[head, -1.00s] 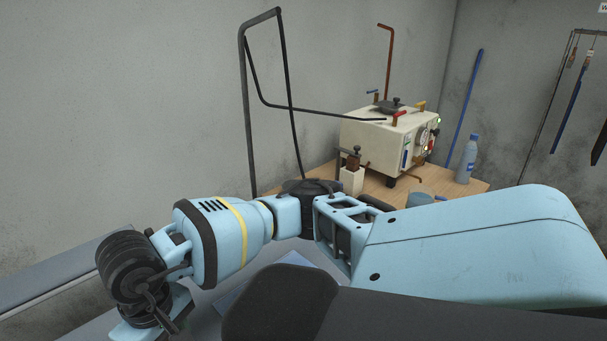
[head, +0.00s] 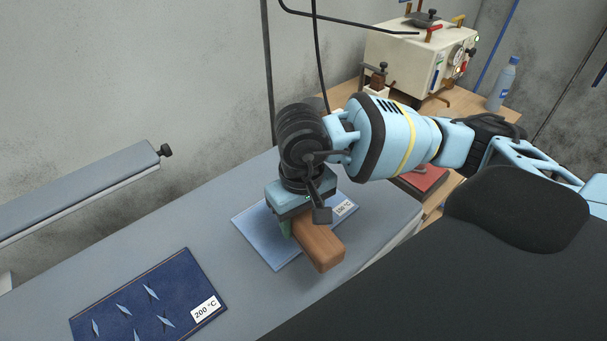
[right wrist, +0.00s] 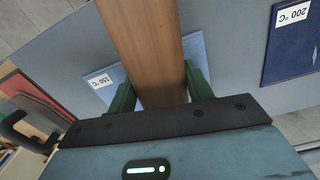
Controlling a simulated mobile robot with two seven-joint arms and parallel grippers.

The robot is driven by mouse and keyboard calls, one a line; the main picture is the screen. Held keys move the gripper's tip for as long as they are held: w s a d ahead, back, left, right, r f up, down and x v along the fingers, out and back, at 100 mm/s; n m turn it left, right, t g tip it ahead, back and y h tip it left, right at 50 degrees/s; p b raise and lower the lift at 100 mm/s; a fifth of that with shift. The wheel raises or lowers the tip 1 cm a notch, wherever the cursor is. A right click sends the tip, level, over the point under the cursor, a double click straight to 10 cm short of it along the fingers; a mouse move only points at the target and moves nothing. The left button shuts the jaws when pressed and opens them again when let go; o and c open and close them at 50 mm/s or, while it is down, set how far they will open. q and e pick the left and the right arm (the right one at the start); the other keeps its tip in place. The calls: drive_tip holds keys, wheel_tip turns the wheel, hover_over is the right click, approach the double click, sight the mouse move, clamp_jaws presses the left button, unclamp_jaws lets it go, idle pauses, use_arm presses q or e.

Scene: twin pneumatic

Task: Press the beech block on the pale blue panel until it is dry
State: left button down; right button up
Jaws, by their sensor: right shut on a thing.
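The pale blue panel (head: 258,228) lies flat on the grey board in the head view, with a white temperature label at its right corner. My right gripper (head: 296,224) is above it, pointing down, shut on the brown beech block (head: 320,246). The block's near end sticks out past the panel's front edge in the picture. I cannot tell whether its underside touches the panel. In the right wrist view the block (right wrist: 148,45) sits between green fingers (right wrist: 160,92), over the pale blue panel (right wrist: 196,52), whose label reads 150 °C. My left gripper is not in view.
A dark blue panel (head: 130,300) with small pale shapes and a 200 °C label lies on the grey board (head: 225,270) at the front left. A narrow grey board (head: 80,190) stands behind. A cream machine (head: 405,60) and a bottle (head: 503,83) stand at the back right.

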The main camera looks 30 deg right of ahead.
sight(258, 224)
drive_tip(key=shift+n, duration=0.4)
drive_tip(key=w, duration=0.2)
drive_tip(key=w+r, duration=0.1)
drive_tip(key=w, duration=0.2)
drive_tip(key=w+r, duration=0.1)
drive_tip(key=w, duration=0.1)
drive_tip(key=shift+w+d+b, duration=0.15)
drive_tip(key=shift+d+b, duration=0.15)
drive_tip(key=shift+w+d+r, duration=0.1)
drive_tip(key=shift+w+r, duration=0.05)
drive_tip(key=shift+w, duration=0.2)
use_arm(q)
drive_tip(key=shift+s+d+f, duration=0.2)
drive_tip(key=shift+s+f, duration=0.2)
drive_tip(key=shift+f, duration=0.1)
